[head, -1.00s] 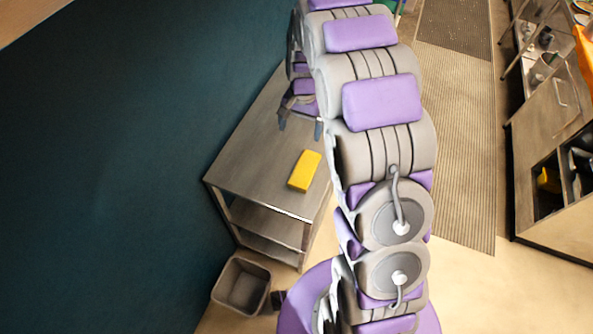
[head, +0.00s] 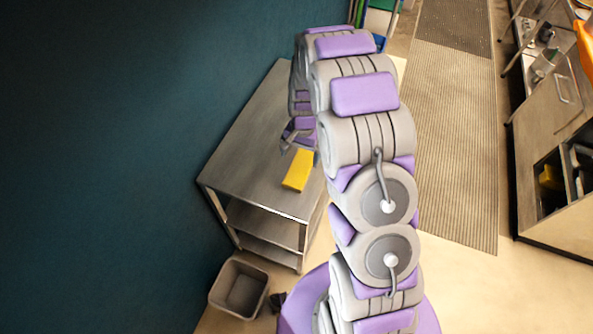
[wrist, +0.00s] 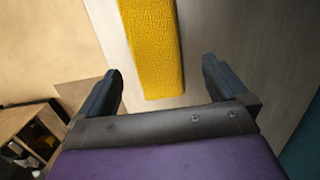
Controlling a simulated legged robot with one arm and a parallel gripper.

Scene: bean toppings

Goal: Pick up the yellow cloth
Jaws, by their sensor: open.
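The yellow cloth (head: 298,171) is a folded block lying on the top of the metal table (head: 245,165), close to its right edge. In the wrist view the cloth (wrist: 154,50) has a textured surface and its near end lies in the space between the two fingers. My gripper (wrist: 160,84) is open and empty. In the head view my gripper (head: 299,146) is just beyond the cloth and partly hidden by my arm. I cannot tell how high the fingers are above the table.
A grey bin (head: 239,287) stands on the floor by the table's near end. A dark wall (head: 100,160) runs along the table's left side. A ribbed mat (head: 450,150) lies on the floor to the right, before a counter (head: 560,150) with open shelves.

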